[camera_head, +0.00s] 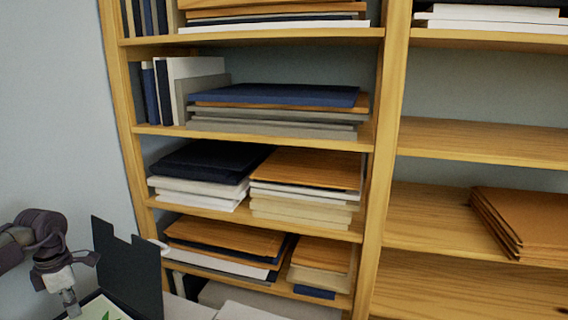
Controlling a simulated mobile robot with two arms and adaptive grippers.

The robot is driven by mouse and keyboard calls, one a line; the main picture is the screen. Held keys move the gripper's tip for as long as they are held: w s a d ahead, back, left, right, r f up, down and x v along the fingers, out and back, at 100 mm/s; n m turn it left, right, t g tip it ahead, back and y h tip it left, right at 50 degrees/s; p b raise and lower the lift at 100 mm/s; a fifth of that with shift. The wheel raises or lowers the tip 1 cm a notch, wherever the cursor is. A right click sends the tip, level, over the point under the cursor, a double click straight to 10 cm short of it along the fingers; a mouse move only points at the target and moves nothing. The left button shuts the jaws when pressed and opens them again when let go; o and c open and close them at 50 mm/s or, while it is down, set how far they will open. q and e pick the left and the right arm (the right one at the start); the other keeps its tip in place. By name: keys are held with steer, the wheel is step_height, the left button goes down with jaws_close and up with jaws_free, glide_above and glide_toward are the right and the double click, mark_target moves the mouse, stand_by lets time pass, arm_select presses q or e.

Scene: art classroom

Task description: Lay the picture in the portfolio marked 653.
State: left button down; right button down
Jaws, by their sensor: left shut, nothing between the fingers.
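My left gripper (71,303) is at the lower left, pointing down, shut and empty. Its tips are just above or touching a pale sheet with green leaf shapes, the picture (104,308), cut off by the bottom edge. A dark upright panel with a notched top edge (135,272) stands just right of the gripper and behind the picture; it looks like an open portfolio cover. A small pale tag (158,245) shows at its right edge. No number can be read. My right gripper is not in view.
A wooden shelf unit (391,110) fills the middle and right, holding stacks of flat boards and folders. Orange-brown folders (530,222) lie on a right shelf. The right shelf above them (480,140) is empty. White flat items (245,312) lie at the bottom, right of the panel.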

arm_select(q)
steer(key=shift+f+b, duration=0.3)
steer(key=shift+f, duration=0.3)
stand_by(0.4)
steer(key=shift+r, duration=0.1)
steer(key=shift+r+p, duration=2.95)
steer(key=shift+r, duration=0.45)
